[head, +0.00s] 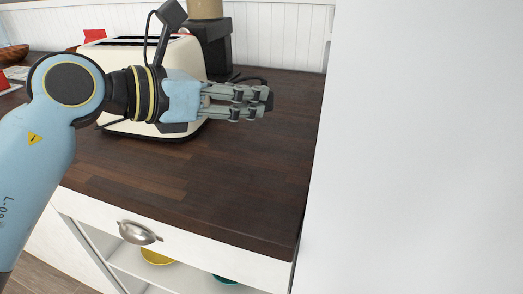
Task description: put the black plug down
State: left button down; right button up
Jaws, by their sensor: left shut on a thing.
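My left gripper (262,103) reaches in from the left over the dark wooden counter (240,175). Its fingers are shut on the black plug (269,100), of which only a small dark part shows at the fingertips. I cannot tell whether the plug touches the counter. My right gripper is not in view.
A cream toaster (130,58) stands behind my left wrist, partly hidden by it. A black appliance (211,47) stands at the back. A white wall or panel (420,150) bounds the counter on the right. The front of the counter is clear, above a drawer handle (139,232).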

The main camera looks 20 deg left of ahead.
aim_at(249, 166)
pick_arm(q)
jog(key=shift+w+d+r, duration=0.1)
jog(key=shift+d+r, duration=0.2)
jog(key=shift+d, duration=0.05)
notch_tip(249, 166, down, 10)
jog(key=shift+r+b, duration=0.15)
jog(key=shift+b, duration=0.8)
jog(key=shift+f+b, duration=0.35)
jog(key=shift+f, duration=0.25)
jog(key=c, duration=0.9)
grip_release()
jog(key=shift+r, duration=0.15)
